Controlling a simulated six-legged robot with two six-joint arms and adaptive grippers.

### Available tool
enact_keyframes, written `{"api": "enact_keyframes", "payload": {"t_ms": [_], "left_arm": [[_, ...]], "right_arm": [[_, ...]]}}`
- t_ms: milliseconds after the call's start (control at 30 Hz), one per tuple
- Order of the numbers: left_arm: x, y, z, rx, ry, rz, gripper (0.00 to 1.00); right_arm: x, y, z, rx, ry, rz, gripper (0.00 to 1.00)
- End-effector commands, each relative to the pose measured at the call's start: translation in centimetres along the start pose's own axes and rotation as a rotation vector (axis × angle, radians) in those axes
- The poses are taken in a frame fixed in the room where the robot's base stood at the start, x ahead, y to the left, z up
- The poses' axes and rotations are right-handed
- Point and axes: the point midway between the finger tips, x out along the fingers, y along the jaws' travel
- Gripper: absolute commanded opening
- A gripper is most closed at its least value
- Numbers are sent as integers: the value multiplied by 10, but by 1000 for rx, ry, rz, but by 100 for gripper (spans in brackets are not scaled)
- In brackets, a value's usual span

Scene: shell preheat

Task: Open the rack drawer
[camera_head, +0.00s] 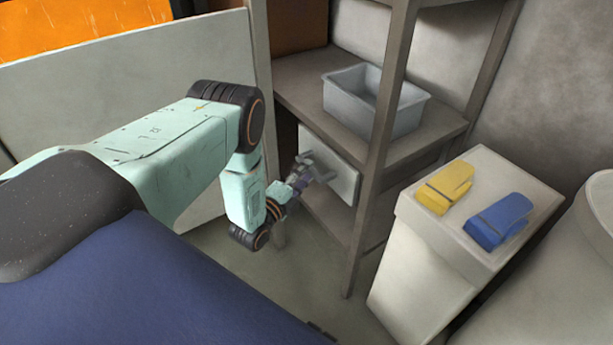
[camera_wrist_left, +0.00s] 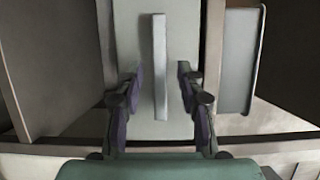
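The rack drawer shows a pale front panel (camera_head: 343,178) below the rack's middle shelf; it fills the middle of the left wrist view (camera_wrist_left: 130,35). A light bar handle (camera_wrist_left: 160,60) stands out from the panel. My left gripper (camera_head: 305,172) is in front of the panel. In the left wrist view its two dark fingers (camera_wrist_left: 160,90) are open, one on each side of the handle, with a gap on both sides. Part of the panel is hidden behind the gripper in the head view. My right gripper is not in view.
A grey open bin (camera_head: 345,105) stands on the rack shelf (camera_head: 300,75) above the drawer. A rack post (camera_head: 380,130) stands right of the panel. A pale cabinet (camera_head: 420,240) at the right holds a yellow (camera_head: 444,187) and a blue item (camera_head: 498,221). A pale partition (camera_head: 130,85) is at the left.

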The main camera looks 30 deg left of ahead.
Motion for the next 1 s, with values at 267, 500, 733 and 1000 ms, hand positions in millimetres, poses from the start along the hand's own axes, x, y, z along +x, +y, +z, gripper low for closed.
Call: {"api": "enact_keyframes", "payload": {"t_ms": [267, 500, 733, 1000], "left_arm": [[9, -1, -1, 0, 0, 0, 38], [9, -1, 0, -1, 0, 0, 27], [9, 0, 0, -1, 0, 0, 7], [8, 0, 0, -1, 0, 0, 0]], "right_arm": [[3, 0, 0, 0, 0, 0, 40], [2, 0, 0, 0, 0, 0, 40], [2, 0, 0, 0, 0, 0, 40], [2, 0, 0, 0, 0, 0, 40]]}}
